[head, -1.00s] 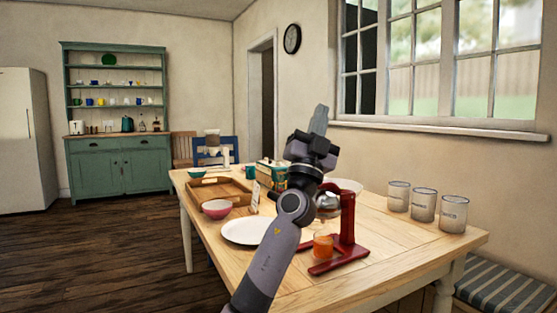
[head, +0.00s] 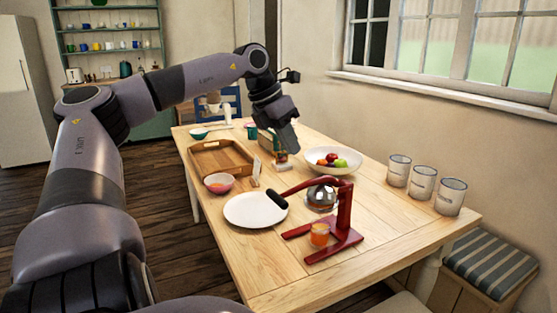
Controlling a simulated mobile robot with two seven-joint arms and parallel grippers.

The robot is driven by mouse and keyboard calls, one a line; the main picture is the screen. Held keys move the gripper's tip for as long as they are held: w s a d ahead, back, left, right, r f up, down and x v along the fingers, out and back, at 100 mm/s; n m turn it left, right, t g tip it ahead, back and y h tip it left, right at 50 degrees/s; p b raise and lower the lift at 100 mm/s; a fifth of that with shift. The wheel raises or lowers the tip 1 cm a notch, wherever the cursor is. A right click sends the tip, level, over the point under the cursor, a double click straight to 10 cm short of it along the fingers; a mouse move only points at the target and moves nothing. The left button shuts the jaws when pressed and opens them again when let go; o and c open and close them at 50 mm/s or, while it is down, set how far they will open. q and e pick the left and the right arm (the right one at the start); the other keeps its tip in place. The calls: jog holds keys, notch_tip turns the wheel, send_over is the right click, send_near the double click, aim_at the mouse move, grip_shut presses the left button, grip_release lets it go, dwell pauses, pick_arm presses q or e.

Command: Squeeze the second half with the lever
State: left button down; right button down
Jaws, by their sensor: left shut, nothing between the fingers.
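The red lever press (head: 345,215) stands on the near right part of the table. Its lever sticks out to the left and ends in a black grip (head: 278,199). A silver dome (head: 321,194) sits under the lever's inner end; whether a fruit half is inside is hidden. A glass of orange juice (head: 319,235) stands on the press base below the dome. My left gripper (head: 289,142) is shut and empty, pointing down above the table, beyond the press and apart from the lever. My right gripper is out of view.
A white plate (head: 252,212) lies left of the press, with a pink bowl (head: 219,183) and wooden tray (head: 222,158) behind. A white fruit bowl (head: 350,168) stands behind the press. Several canisters (head: 423,184) line the right edge. The table front is clear.

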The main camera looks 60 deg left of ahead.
aim_at(276, 195)
pick_arm(q)
jog(key=s+a+r+m+g+y+p, duration=0.1)
jog(key=s+a+r+g+y+p, duration=0.1)
jog(key=s+r+g, duration=0.2)
jog(key=f, duration=0.4)
jog(key=w+f, duration=0.1)
jog(key=f, duration=0.8)
jog(key=shift+w+d+f, duration=0.2)
jog(key=shift+d+f, duration=0.1)
jog(key=shift+f, duration=0.05)
jog(key=shift+f, duration=0.1)
jog(key=shift+s+f+b, duration=0.1)
jog(key=shift+f+b, duration=0.45)
jog(key=shift+b, duration=0.25)
jog(key=shift+s, duration=0.1)
jog(key=shift+r, duration=0.15)
